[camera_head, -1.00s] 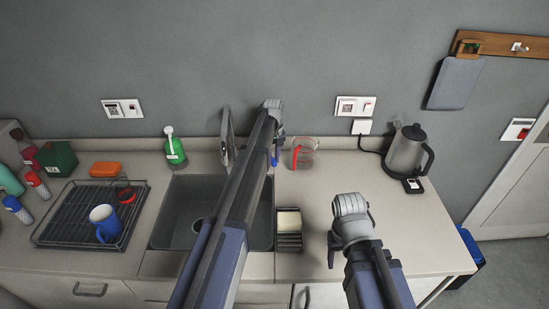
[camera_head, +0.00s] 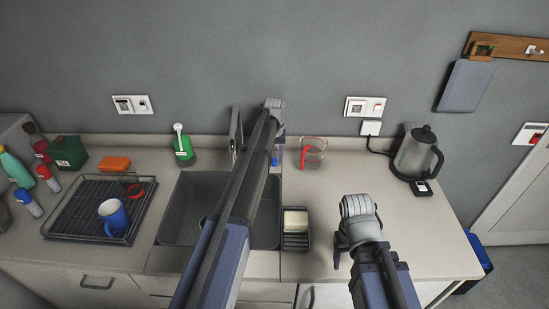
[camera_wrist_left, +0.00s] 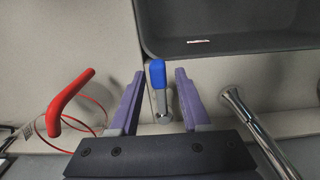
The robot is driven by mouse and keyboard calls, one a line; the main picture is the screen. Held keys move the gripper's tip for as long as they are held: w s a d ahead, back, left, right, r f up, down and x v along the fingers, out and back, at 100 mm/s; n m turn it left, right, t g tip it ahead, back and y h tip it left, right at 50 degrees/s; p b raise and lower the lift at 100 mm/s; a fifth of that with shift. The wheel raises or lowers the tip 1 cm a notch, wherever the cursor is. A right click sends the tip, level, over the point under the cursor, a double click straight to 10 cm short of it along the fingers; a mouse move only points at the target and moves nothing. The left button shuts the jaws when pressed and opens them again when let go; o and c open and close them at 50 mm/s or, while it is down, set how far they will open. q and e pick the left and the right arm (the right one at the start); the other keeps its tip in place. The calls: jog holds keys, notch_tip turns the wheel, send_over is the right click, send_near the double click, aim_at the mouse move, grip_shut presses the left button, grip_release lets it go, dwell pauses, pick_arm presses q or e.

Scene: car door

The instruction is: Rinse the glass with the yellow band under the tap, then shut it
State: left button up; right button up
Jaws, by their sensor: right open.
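The tap (camera_head: 236,130) stands behind the sink, and its metal spout (camera_wrist_left: 250,118) shows at the right of the left wrist view. A blue-tipped lever (camera_wrist_left: 157,75) stands between the fingers of my left gripper (camera_wrist_left: 158,88). That gripper is open, with a gap on each side of the lever. In the head view the lever (camera_head: 275,157) shows beside my left wrist, which hides most of the gripper. My right gripper (camera_head: 342,246) is open and empty above the counter at the right. I see no glass with a yellow band; my left arm covers part of the sink (camera_head: 186,212).
A clear jug with a red handle (camera_head: 311,152) stands right of the lever, close to my left gripper. A sponge holder (camera_head: 295,241) is beside the sink. A kettle (camera_head: 415,155) stands farther right. The rack (camera_head: 75,212) at left holds a blue mug (camera_head: 113,216) and a red-banded glass (camera_head: 134,190).

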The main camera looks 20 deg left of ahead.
aim_at(274, 159)
pick_arm(q)
jog(key=shift+o, duration=0.3)
jog(key=shift+r, duration=0.15)
pick_arm(e)
jog(key=shift+r, duration=0.15)
pick_arm(q)
notch_tip(274, 159, up, 8)
jog(key=p, duration=0.8)
jog(key=shift+f, duration=0.2)
pick_arm(e)
notch_tip(274, 159, up, 8)
jog(key=shift+f, duration=0.25)
pick_arm(q)
jog(key=s+d+f+m+b, duration=0.2)
jog(key=s+d, duration=0.4)
jog(key=s, duration=0.5)
jog(key=s+d+f+m+b, duration=0.2)
jog(key=s+d, duration=0.5)
jog(key=s, duration=0.5)
jog(key=s+d+f+m+y+b, duration=0.1)
jog(key=s+d+f+m+b, duration=0.1)
jog(key=s+d, duration=0.5)
jog(key=s+f+b, duration=0.1)
jog(key=s, duration=0.3)
jog(key=shift+s+m, duration=0.2)
jog(key=shift+m, duration=0.2)
pick_arm(e)
notch_tip(274, 159, down, 7)
